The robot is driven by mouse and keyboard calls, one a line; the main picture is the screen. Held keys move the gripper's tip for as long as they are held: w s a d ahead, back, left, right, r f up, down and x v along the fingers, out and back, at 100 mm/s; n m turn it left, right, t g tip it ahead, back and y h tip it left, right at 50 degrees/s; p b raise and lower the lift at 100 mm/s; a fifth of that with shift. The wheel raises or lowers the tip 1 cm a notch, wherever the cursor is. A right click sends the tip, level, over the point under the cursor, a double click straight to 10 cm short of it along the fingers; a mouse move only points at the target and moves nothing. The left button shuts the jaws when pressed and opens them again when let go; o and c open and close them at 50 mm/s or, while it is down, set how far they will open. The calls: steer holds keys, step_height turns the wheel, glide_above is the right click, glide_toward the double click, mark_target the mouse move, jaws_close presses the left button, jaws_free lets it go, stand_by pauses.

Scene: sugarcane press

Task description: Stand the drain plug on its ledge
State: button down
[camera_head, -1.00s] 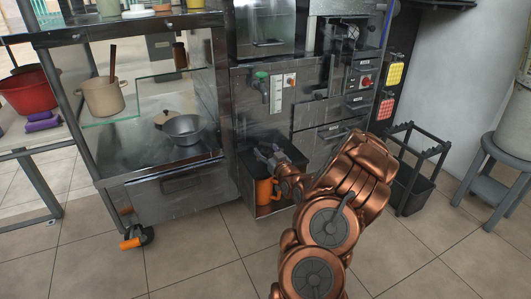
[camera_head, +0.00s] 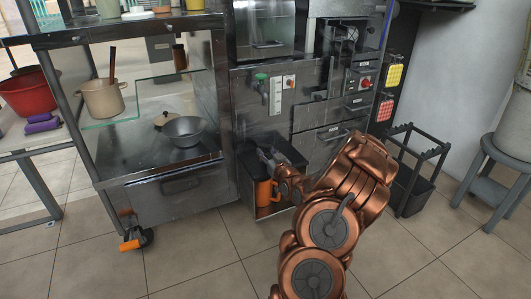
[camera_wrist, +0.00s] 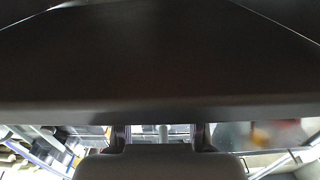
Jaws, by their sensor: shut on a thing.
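My gripper (camera_head: 264,157) is at the end of my copper arm, low in front of the press cabinet, over the dark open bin (camera_head: 248,184). In the wrist view, my gripper (camera_wrist: 163,138) shows its two dark fingers at the bottom, shut on a small pale grey thing (camera_wrist: 163,132), which I take to be the drain plug. Its shape and tilt cannot be made out. A broad dark surface (camera_wrist: 150,60) fills the top of the wrist view close by. I cannot pick out the ledge in either view.
An orange jug (camera_head: 264,194) stands in the bin just below my gripper. A green-topped valve (camera_head: 262,80) is on the cabinet front above. A glass-shelved cart (camera_head: 180,190) is at left. A black rack (camera_head: 412,190) stands at right.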

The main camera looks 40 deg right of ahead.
mark_target(267, 147)
steer(key=shift+r+p, duration=1.15)
steer(key=shift+r, duration=0.85)
steer(key=s+a+r+p, duration=0.1)
steer(key=s+a+p, duration=0.5)
steer(key=s, duration=0.3)
steer(key=shift+a, duration=0.15)
steer(key=shift+s+p, duration=0.15)
steer(key=shift+p, duration=0.25)
